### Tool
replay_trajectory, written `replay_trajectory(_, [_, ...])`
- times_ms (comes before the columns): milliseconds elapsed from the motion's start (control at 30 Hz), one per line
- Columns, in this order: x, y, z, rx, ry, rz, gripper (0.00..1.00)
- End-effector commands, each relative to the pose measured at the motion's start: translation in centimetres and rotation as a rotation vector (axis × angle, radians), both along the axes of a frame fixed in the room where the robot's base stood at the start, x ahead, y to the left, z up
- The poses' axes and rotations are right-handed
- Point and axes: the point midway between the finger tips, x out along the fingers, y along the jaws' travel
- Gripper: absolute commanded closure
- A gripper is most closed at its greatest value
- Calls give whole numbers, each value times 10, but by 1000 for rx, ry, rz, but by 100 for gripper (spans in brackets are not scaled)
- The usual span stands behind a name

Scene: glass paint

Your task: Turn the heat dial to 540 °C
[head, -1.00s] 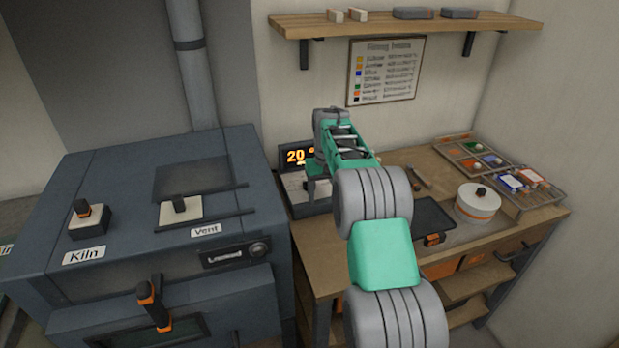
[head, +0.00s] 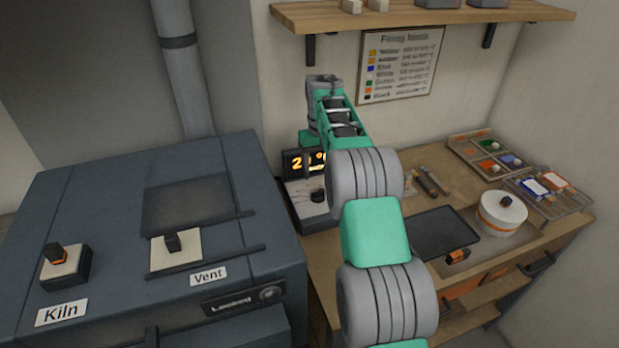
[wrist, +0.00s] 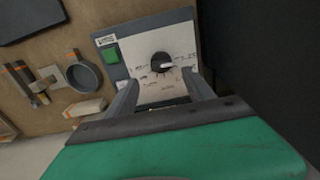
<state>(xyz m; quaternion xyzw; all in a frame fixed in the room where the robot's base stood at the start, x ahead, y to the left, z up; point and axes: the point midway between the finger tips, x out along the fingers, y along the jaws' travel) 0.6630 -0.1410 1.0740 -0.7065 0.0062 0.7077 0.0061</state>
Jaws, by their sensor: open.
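The heat controller (head: 311,203) stands on the bench just right of the kiln, with an orange lit display (head: 303,162) partly hidden by my arm. A green button (wrist: 112,56) sits near the panel's edge. My gripper (wrist: 164,88) is open, its two fingers on either side below the dial, apart from it. In the head view my arm hides the gripper.
The kiln (head: 100,200) with its Kiln and Vent switches stands close on the left. A dark tray (head: 445,232), white round pot (head: 502,213) and colour tray (head: 486,155) are to the right. A shelf (head: 420,14) overhangs the back. In the wrist view, a small pan (wrist: 84,74) and tools lie nearby.

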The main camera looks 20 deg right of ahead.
Motion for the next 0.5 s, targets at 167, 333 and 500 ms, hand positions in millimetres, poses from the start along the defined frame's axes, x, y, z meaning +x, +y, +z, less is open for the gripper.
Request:
replay_trajectory(167, [0, 6, -16, 1, 4, 10, 38])
replay_trajectory(333, [1, 12, -49, 1, 5, 19, 38])
replay_trajectory(500, [2, 11, -72, 0, 2, 18, 38])
